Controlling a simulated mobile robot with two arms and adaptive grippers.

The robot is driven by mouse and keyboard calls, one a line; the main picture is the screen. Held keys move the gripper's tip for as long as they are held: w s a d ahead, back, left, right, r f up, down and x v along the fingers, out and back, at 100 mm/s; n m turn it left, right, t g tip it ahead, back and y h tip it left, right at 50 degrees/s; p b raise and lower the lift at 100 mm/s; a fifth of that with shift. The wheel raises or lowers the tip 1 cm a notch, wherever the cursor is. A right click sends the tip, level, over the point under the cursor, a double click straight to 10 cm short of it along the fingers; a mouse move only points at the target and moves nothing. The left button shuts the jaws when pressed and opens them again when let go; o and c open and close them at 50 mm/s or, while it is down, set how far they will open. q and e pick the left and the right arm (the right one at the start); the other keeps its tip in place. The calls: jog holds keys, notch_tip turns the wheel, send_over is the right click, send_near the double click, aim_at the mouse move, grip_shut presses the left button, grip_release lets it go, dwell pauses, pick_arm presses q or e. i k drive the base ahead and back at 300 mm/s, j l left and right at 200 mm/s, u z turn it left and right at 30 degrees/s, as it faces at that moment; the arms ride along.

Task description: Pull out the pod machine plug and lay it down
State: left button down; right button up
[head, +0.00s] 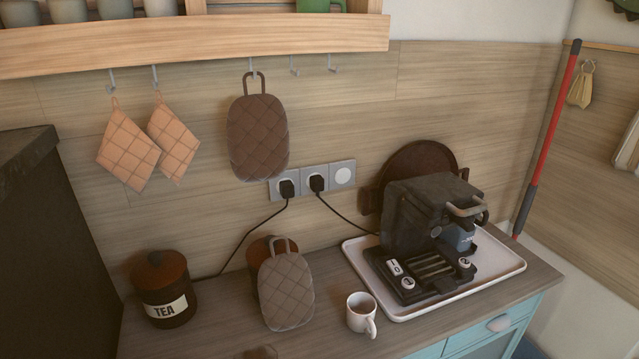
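The pod machine (410,212) is a dark box-shaped machine on a white tray (508,272) at the right of the counter. A wall panel with several sockets (342,174) is left of and above it. Two black plugs sit in it: a left plug (287,188) and a right plug (317,183). The right plug's cord (345,219) runs down toward the pod machine. The left plug's cord (247,238) runs down left toward the tea canister; its end is hidden. Neither of my grippers shows in the head view.
A quilted brown pad (258,137) hangs just above the left socket. Another quilted pad (286,291) stands before a brown jar (261,250). A tea canister (163,290) and a white mug (361,313) stand on the counter (222,318). Bare counter lies between the canister and standing pad.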

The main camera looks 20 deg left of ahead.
aim_at(317, 182)
jog(key=l+u, duration=0.5)
jog(key=l, duration=0.45)
jog(key=l+u, duration=0.45)
jog(key=l, duration=0.5)
